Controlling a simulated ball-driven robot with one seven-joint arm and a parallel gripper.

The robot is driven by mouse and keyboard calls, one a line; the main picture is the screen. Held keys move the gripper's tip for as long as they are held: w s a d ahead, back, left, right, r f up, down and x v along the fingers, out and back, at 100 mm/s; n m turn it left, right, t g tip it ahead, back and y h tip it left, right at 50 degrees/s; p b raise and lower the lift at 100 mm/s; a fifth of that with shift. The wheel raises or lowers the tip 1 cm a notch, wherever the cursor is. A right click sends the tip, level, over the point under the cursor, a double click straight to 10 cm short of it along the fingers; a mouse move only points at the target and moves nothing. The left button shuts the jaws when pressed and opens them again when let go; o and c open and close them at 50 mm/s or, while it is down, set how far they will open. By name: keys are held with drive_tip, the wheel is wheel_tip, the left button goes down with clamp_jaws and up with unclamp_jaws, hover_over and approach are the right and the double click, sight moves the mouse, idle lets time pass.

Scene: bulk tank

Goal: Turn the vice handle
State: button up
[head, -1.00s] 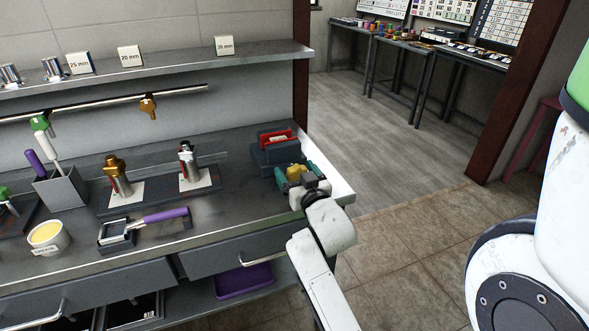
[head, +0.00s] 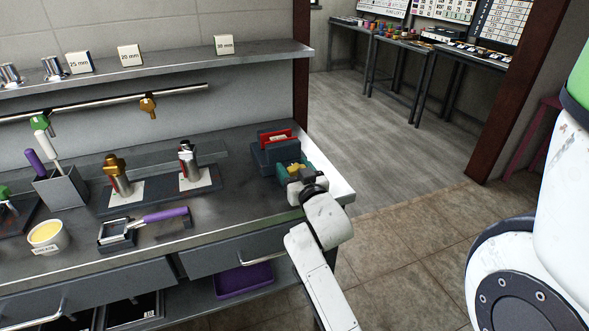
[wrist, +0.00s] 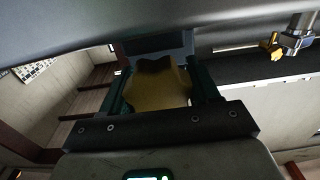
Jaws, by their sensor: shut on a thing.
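The vice (head: 274,155) is a dark blue-grey block with red jaw faces (head: 277,138) at the right end of the workbench. My gripper (head: 293,172) is at its front side, by the bench's right edge. In the wrist view my gripper (wrist: 158,90) has its two dark green fingers shut on a yellow lobed knob, the vice handle (wrist: 158,88). In the head view only a bit of yellow shows between the fingers; my wrist hides most of the handle. The wrist view looks tilted, and the vice body behind the knob is partly visible.
On the bench (head: 245,205) stand a brass fitting (head: 118,176) and a steel fitting (head: 188,160) on a dark base, a purple-handled tool (head: 160,216), a grease tub (head: 47,236) and a grey tool holder (head: 62,186). A shelf (head: 180,66) runs above. The floor to the right is clear.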

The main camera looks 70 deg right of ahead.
drive_tip(key=shift+f, duration=0.1)
drive_tip(key=shift+m+b, duration=0.45)
drive_tip(key=shift+m, duration=0.25)
drive_tip(key=o, duration=0.9)
drive_tip(key=shift+o, duration=0.2)
drive_tip(key=v, duration=1)
drive_tip(key=shift+s+a+b, duration=0.25)
drive_tip(key=shift+s+b, duration=0.1)
drive_tip(key=shift+c, duration=0.3)
